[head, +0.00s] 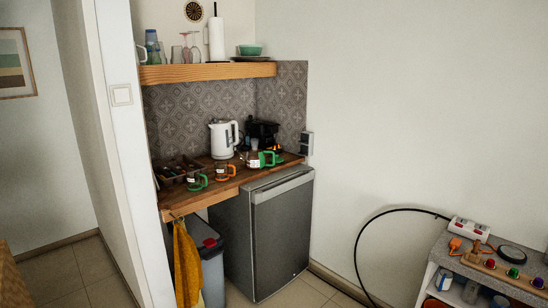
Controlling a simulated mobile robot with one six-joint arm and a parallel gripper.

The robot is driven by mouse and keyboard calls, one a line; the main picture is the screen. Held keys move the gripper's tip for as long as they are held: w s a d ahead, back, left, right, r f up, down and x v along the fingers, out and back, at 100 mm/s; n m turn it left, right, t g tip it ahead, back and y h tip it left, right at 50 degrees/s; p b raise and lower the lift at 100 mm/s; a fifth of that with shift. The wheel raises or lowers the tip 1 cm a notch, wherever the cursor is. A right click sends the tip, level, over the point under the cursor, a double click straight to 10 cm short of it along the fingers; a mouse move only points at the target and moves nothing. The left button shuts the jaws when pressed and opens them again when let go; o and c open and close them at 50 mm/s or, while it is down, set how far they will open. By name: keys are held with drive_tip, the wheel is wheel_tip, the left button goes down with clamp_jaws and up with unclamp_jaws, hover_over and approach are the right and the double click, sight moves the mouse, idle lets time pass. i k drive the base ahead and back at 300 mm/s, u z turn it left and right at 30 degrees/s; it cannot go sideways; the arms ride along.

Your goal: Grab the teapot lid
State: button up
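A small glass vessel with a green handle (269,158), possibly the teapot, stands on the wooden counter (231,187) in front of the white kettle. An orange piece shows next to it. It is too small to make out a separate teapot lid. My gripper is not in view.
A white kettle (222,139) and a black appliance (263,132) stand at the back of the counter. Glass cups with an orange handle (231,170) and a green handle (203,182) stand near its front edge. A grey fridge (282,240) is below. A wooden shelf (205,72) hangs above.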

sight(279, 160)
drive_tip(key=u, duration=0.2)
drive_tip(key=i, duration=1)
drive_tip(key=u, duration=0.6)
drive_tip(key=i, duration=1)
drive_tip(key=u, duration=0.2)
